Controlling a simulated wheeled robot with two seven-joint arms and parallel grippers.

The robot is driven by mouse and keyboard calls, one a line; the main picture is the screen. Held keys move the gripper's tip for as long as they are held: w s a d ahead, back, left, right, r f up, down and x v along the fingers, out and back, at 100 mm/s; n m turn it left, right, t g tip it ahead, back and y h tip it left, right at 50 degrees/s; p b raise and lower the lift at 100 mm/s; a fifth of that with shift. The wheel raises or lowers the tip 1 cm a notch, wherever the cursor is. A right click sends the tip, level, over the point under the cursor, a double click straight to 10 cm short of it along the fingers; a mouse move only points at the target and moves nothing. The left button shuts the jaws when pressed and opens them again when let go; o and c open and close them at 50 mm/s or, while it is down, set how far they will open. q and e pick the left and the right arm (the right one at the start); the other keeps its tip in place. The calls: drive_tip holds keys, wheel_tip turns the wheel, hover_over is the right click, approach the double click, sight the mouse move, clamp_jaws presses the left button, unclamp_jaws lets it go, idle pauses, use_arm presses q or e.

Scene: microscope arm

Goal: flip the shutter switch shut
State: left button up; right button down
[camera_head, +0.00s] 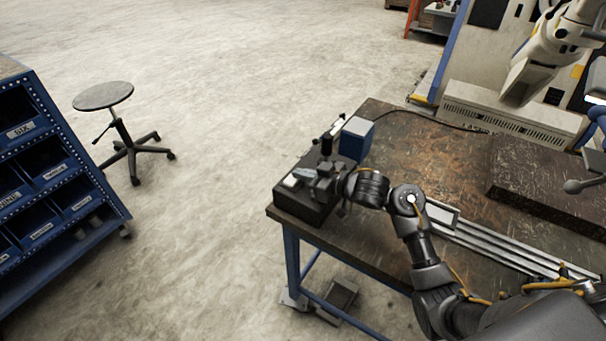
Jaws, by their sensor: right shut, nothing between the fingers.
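A dark microscope base (302,206) stands at the left corner of the workbench, with small light and dark parts on top and a blue and white box (357,138) behind it. My right arm reaches in from the lower right. My right gripper (325,183) is shut and empty, low over the top of the base among its small parts. I cannot tell whether the fingers touch anything. The shutter switch cannot be made out; it is too small or hidden by the gripper. My left gripper is not in view.
The brown workbench (400,165) carries metal rails (500,245) and a dark raised slab (555,185) at the right. A white machine arm (540,65) hangs at the upper right.

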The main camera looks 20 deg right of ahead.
drive_tip(key=shift+d+m+p, duration=0.1)
drive_tip(key=shift+m+p, duration=0.2)
drive_tip(key=shift+p, duration=0.65)
drive_tip(key=shift+f+b, duration=0.2)
drive_tip(key=shift+b, duration=0.25)
drive_tip(key=r+p, duration=0.2)
drive_tip(key=p, duration=0.1)
drive_tip(key=r+p, duration=0.1)
drive_tip(key=r, duration=0.1)
drive_tip(key=shift+w+d+r+p, duration=0.1)
drive_tip(key=shift+w+d+p, duration=0.15)
drive_tip(key=shift+p, duration=0.1)
drive_tip(key=shift+s+d+r, duration=0.15)
drive_tip(key=shift+d, duration=0.15)
drive_tip(key=v, duration=0.4)
drive_tip(key=b+v, duration=0.1)
drive_tip(key=v, duration=0.3)
drive_tip(key=shift+d+f, duration=0.15)
drive_tip(key=shift+f, duration=0.05)
drive_tip(key=shift+s+d+r, duration=0.2)
drive_tip(key=shift+s+d, duration=0.15)
drive_tip(key=shift+s, duration=0.1)
